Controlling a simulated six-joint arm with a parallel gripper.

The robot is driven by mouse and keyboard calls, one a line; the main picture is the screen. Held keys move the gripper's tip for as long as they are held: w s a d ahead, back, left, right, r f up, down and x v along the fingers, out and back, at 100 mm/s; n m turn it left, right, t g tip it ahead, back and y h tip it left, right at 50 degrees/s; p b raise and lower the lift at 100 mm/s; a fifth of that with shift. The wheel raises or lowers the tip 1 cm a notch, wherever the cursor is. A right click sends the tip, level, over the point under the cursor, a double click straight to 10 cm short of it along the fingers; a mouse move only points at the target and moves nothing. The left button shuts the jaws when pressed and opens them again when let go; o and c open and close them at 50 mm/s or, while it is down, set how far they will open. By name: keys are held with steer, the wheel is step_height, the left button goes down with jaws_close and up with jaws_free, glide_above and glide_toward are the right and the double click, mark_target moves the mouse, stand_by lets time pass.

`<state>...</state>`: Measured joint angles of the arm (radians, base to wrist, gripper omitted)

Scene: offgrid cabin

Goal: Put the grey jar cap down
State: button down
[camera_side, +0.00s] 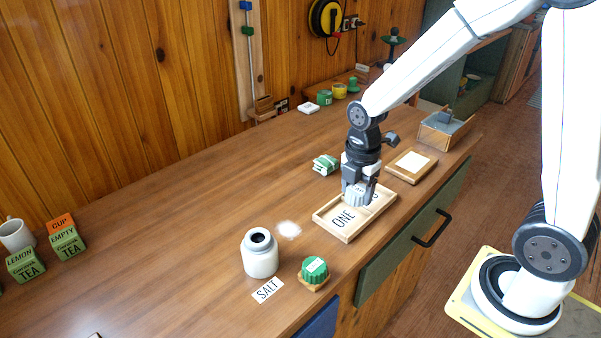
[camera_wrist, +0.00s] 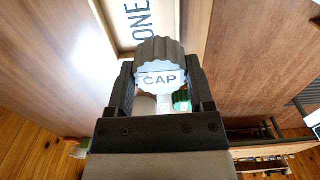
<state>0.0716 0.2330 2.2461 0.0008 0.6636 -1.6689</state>
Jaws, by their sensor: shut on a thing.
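My gripper (camera_side: 357,190) is shut on the grey jar cap (camera_side: 355,198), which has ridged sides. In the wrist view the cap (camera_wrist: 160,60) sits between both fingers with its "CAP" label facing the camera. In the side view it is at the wooden tray (camera_side: 350,238) marked "ONE", towards the tray's back. I cannot tell whether the cap touches the tray. Part of the tray is hidden behind the gripper and cap. An open white jar (camera_side: 260,259) stands left of the tray.
A green ridged cap (camera_side: 314,266) on a wooden base and a "SALT" card (camera_side: 268,290) are near the jar. Green-and-white packets (camera_side: 326,164) and a wooden frame (camera_side: 411,167) flank the arm. The counter's left middle is clear.

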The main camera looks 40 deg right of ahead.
mark_target(348, 193)
steer(key=shift+w+f, duration=1.05)
steer(key=shift+f, duration=0.25)
steer(key=shift+w, duration=0.1)
steer(key=shift+w+f, duration=0.15)
steer(key=shift+f, duration=1.65)
steer(key=shift+f, duration=0.2)
jaws_free()
steer(key=shift+r, duration=0.2)
